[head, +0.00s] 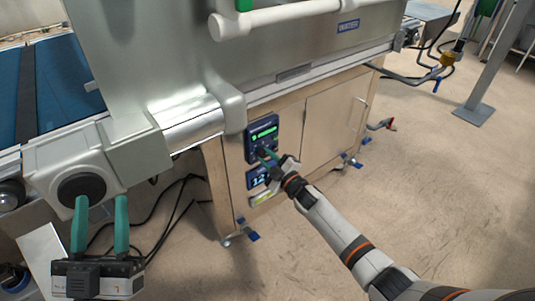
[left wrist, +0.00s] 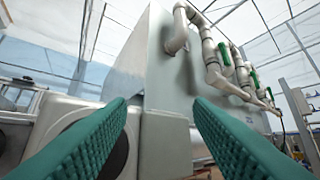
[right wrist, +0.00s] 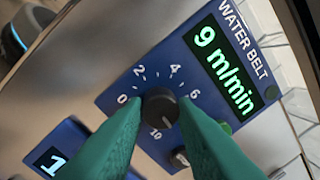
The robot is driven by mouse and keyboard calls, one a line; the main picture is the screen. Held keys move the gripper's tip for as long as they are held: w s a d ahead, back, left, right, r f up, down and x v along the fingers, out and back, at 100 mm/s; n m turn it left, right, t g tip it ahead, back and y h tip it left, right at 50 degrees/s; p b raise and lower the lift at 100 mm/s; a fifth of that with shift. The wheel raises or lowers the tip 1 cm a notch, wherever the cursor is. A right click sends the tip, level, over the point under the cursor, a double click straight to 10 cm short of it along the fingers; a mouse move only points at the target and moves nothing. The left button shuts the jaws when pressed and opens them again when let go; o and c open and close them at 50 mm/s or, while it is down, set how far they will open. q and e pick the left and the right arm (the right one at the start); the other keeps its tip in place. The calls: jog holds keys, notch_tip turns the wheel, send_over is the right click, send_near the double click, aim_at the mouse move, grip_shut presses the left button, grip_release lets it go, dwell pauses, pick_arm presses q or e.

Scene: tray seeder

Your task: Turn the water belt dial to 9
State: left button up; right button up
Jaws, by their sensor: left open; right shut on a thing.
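The water belt panel is a blue box (right wrist: 118,88) labelled WATER BELT in the right wrist view, and it shows on the machine's wooden front in the head view (head: 250,142). Its green display (right wrist: 225,68) reads 9 m/min. The black round dial (right wrist: 160,101) sits inside a white scale with 0, 2, 4, 6 and 10 visible; green fingers cover part of the scale. My right gripper (head: 267,154) is shut on the dial, one finger on each side. My left gripper (head: 101,201) is open and empty, in front of the machine's left end.
A second blue panel (head: 257,177) sits just below the first. A black round cap (head: 82,188) on a grey housing is close to my left gripper. White pipes with green handles (left wrist: 210,55) run along the machine. Open floor (head: 440,180) lies to the right.

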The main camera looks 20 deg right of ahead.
jog(key=shift+m+p, duration=0.4)
jog(key=shift+m, duration=0.5)
pick_arm(q)
jog(key=shift+w+f+g+y, duration=0.25)
jog(key=shift+w+f+g, duration=0.15)
jog(key=shift+f+g, duration=0.35)
jog(key=shift+w+f+g+y, duration=0.2)
jog(key=shift+w+f+g, duration=0.25)
jog(key=shift+f, duration=0.35)
jog(key=shift+w+f+g+y, duration=0.25)
jog(key=shift+w+f+g, duration=0.1)
jog(key=shift+f+g, duration=0.4)
pick_arm(e)
jog(key=shift+m, duration=0.4)
pick_arm(q)
jog(key=shift+f, duration=0.1)
pick_arm(e)
jog(key=o, duration=1)
jog(key=shift+f, duration=0.1)
